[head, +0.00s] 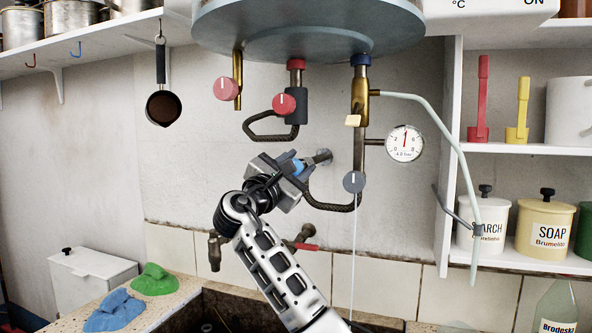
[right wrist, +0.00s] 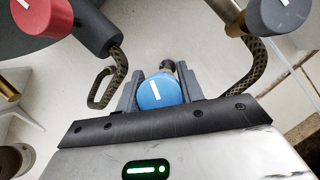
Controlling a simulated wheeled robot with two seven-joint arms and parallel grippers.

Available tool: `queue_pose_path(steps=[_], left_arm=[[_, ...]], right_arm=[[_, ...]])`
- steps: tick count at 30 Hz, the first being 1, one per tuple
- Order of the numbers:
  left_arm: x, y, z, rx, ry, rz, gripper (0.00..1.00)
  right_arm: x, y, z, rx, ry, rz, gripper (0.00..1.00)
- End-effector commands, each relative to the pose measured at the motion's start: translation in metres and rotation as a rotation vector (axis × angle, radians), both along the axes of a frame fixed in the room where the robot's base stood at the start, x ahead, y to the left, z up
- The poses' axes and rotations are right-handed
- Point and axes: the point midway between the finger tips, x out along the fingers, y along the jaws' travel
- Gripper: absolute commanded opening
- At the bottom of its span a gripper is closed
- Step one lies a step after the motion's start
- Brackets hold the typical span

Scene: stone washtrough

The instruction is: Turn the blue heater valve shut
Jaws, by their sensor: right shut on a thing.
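The blue heater valve (right wrist: 160,91) is a round knob with a white line, on a metal pipe stub at the wall. In the right wrist view it sits between the two fingers, and its white line is tilted from upright. My right gripper (head: 298,167) is shut on the blue knob, below the heater tank; it also shows in the right wrist view (right wrist: 160,88). In the head view the fingers hide most of the knob, and a little blue shows between them. My left gripper is not in view.
Red knobs (head: 284,104) and (head: 228,90) hang under the heater tank (head: 310,30). A grey knob (head: 353,182), braided hoses and a pressure gauge (head: 404,143) are close on the right. A red-handled tap (head: 303,245) is below. A stone trough (head: 205,306) lies beneath.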

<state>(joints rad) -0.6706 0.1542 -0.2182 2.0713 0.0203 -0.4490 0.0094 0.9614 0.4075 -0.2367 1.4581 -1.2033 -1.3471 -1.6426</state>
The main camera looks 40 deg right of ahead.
Motion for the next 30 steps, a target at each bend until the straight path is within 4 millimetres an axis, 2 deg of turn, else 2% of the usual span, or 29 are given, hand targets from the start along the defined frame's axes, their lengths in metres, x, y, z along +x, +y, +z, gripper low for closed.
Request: queue_pose_path(steps=[10,30], left_arm=[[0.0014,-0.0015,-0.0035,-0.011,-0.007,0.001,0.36],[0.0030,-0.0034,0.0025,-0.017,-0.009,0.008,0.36]], right_arm=[[-0.0010,0.0003,-0.0038,0.158,-0.294,0.000,0.15],[-0.0025,-0.0005,-0.0073,0.429,-0.818,-0.001,0.15]])
